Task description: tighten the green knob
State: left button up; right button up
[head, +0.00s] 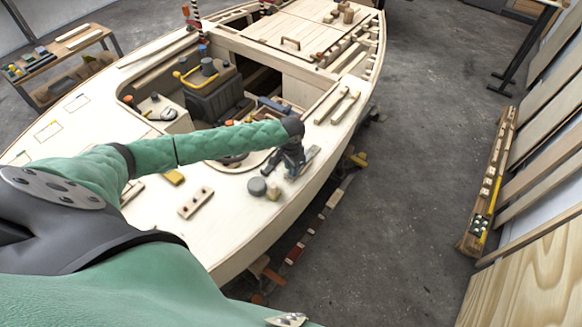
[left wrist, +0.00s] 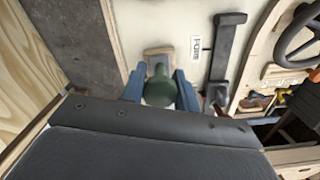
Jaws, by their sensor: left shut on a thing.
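The green knob (left wrist: 160,88) shows in the left wrist view, round and dark green, in front of a small wooden block on a pale panel. The two blue fingers of my left gripper (left wrist: 160,94) stand one on each side of it, shut on it. In the head view my left arm reaches across the plywood hull (head: 228,225) from the left, and my left gripper (head: 293,162) points down at the deck near the hull's right edge. The knob cannot be made out there. My right gripper is not in view.
A dark grey bar handle (left wrist: 226,62) stands beside a small label, right of the knob. A steering wheel (left wrist: 301,36) is further right. On deck, a grey round piece (head: 257,186) sits close to the gripper, and a wooden block (head: 195,203) lies left. Grey floor lies right.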

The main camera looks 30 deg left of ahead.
pick_arm(q)
jog(key=m, duration=0.5)
jog(key=shift+w+m, duration=0.1)
jog(key=shift+m, duration=0.2)
jog(key=shift+r+m, duration=0.1)
jog(key=shift+m, duration=0.6)
jog(key=o, duration=1)
